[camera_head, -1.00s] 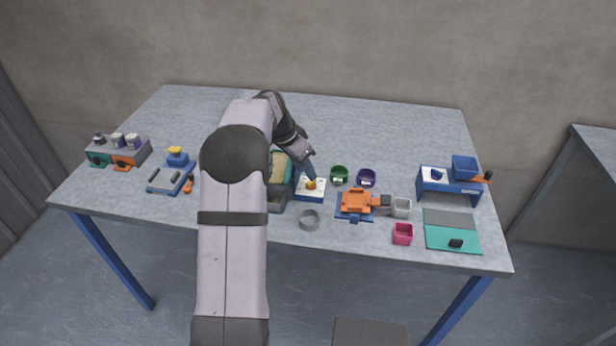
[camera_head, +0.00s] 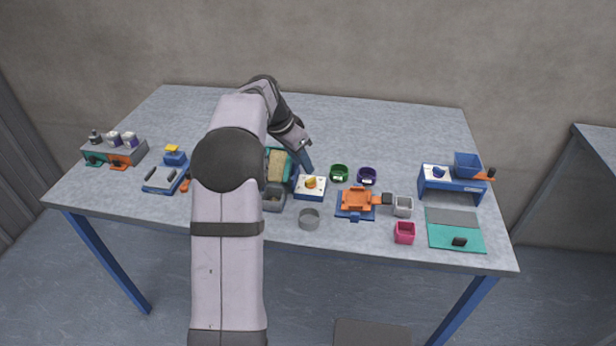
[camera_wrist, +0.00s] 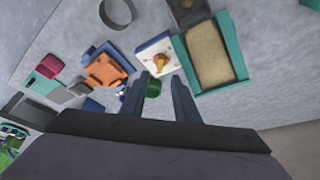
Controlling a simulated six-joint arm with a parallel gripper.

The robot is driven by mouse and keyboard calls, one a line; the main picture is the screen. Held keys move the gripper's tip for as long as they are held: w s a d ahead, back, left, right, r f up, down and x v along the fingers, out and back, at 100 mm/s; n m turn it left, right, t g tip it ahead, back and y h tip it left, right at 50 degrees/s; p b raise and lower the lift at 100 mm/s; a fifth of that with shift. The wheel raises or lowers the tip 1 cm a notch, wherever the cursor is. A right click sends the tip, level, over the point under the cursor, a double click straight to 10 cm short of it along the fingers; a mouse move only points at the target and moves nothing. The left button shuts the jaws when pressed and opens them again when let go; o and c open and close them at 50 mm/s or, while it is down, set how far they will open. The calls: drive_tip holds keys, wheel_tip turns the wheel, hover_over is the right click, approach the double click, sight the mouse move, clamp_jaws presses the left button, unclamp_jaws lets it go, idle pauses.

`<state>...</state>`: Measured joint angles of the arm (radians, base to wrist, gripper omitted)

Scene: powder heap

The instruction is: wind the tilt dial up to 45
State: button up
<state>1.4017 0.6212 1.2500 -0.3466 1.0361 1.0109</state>
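A dial with an orange-yellow knob (camera_head: 311,183) sits on a white-topped blue box (camera_head: 301,193) near the middle of the table. The knob (camera_wrist: 159,63) also shows in the wrist view on the white plate, beyond my fingertips. Its scale marks are too small to read. My gripper (camera_head: 307,168) is just behind the box, above the table, apart from the knob. In the wrist view its two fingers (camera_wrist: 163,82) stand apart with nothing held between them. A second, blue knob (camera_head: 438,172) is on the blue stand at the right.
A teal tray of tan powder (camera_wrist: 213,53) is beside the dial box. A green cup (camera_head: 339,173) and a purple cup (camera_head: 366,175) stand to its right, with an orange fixture (camera_head: 356,199) nearer the front. A grey ring (camera_head: 309,219) lies in front. The table's back is clear.

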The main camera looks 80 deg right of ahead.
sight(312, 179)
drive_tip(key=shift+p+x, duration=0.95)
drive_tip(key=shift+x, duration=2.7)
clamp_jaws()
